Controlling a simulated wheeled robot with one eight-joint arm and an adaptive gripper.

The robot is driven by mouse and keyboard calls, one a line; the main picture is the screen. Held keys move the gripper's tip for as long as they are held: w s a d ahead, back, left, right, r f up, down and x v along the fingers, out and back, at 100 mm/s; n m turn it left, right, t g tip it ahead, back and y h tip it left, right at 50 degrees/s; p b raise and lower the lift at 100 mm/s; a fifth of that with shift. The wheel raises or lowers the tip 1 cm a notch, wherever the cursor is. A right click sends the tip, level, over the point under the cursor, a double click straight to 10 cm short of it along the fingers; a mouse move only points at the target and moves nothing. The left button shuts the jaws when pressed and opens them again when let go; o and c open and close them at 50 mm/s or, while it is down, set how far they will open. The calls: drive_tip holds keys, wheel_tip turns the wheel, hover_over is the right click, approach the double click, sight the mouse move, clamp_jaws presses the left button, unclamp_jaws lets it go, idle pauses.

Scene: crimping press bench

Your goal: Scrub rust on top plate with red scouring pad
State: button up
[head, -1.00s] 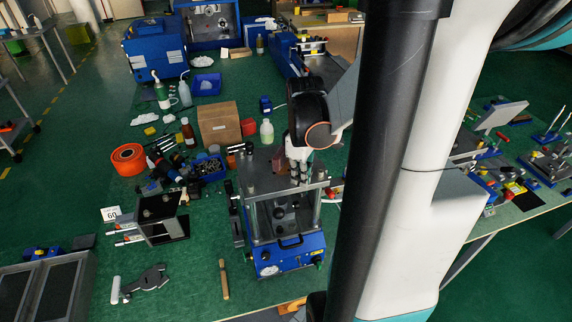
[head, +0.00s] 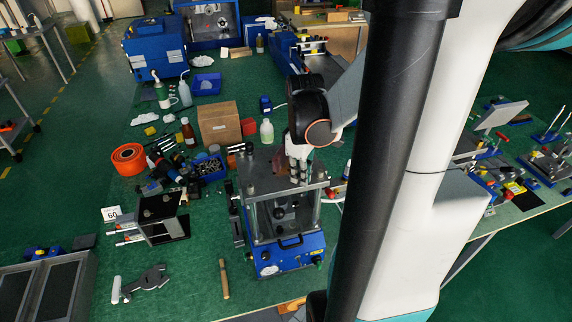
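The crimping press has a grey metal top plate (head: 262,182) on upright columns above a blue base (head: 288,256). My gripper (head: 298,178) points down at the plate's right rear part, with its fingertips at or just above the surface. The fingers look close together, but they are too small to tell whether they are shut on something. No red scouring pad shows clearly at the fingertips. The rust cannot be made out at this size, and my gripper hides part of the plate.
A cardboard box (head: 219,122) with a red item (head: 249,127) beside it, a white bottle (head: 267,132) and a blue parts bin (head: 209,168) stand behind and left of the press. A wooden-handled tool (head: 224,279) lies at front left.

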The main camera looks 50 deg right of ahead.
clamp_jaws()
drive_tip(key=shift+f+b, duration=0.4)
drive_tip(key=shift+f, duration=0.05)
idle(0.3)
drive_tip(key=shift+s+d, duration=0.1)
drive_tip(key=shift+s, duration=2)
